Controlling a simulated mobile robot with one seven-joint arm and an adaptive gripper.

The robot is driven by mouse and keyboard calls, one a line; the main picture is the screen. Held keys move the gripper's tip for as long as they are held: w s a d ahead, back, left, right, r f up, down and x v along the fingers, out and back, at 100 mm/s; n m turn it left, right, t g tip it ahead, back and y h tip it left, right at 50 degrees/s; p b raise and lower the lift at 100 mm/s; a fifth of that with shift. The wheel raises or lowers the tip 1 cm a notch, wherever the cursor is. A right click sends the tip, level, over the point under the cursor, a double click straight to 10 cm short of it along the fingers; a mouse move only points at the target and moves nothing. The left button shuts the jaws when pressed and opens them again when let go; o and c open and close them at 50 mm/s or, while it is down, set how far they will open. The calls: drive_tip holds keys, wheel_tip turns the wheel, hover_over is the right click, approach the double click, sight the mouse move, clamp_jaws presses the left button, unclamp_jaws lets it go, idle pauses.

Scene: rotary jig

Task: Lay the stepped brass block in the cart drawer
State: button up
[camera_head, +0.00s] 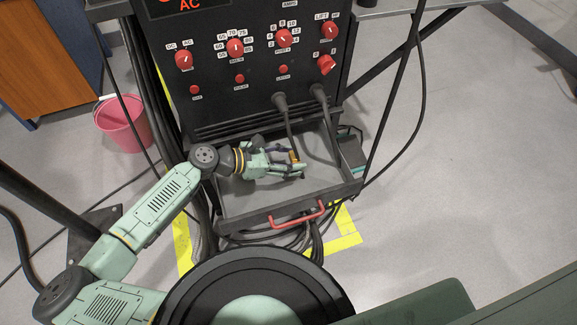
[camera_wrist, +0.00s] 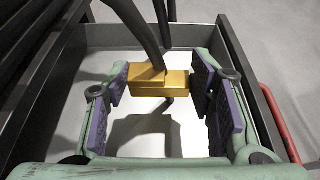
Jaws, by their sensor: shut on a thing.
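The stepped brass block (camera_wrist: 158,86) is between the purple pads of my gripper (camera_wrist: 160,88) in the wrist view, and the jaws are shut on it. In the head view my gripper (camera_head: 296,164) is over the open cart drawer (camera_head: 318,214), with a small bit of the brass block (camera_head: 294,156) showing at its tips. The grey drawer floor shows below the block in the wrist view, with a shadow on it. The block appears held above the floor; the exact gap is hard to tell. The drawer has a red handle (camera_head: 297,216) in front.
A pink bucket (camera_head: 124,124) stands at left. Loose cables lie under the drawer. The drawer floor has free room around my gripper.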

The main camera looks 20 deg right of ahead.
drive_tip(key=shift+f, duration=2.8)
drive_tip(key=shift+f, duration=0.2)
drive_tip(key=o, duration=1.3)
drive_tip(key=shift+r, duration=0.1)
drive_tip(key=shift+r+p, duration=0.2)
drive_tip(key=shift+p, duration=0.2)
drive_tip(key=b+v, duration=0.3)
drive_tip(key=v, duration=0.9)
drive_tip(key=shift+f+b, duration=0.15)
drive_tip(key=shift+b, duration=0.15)
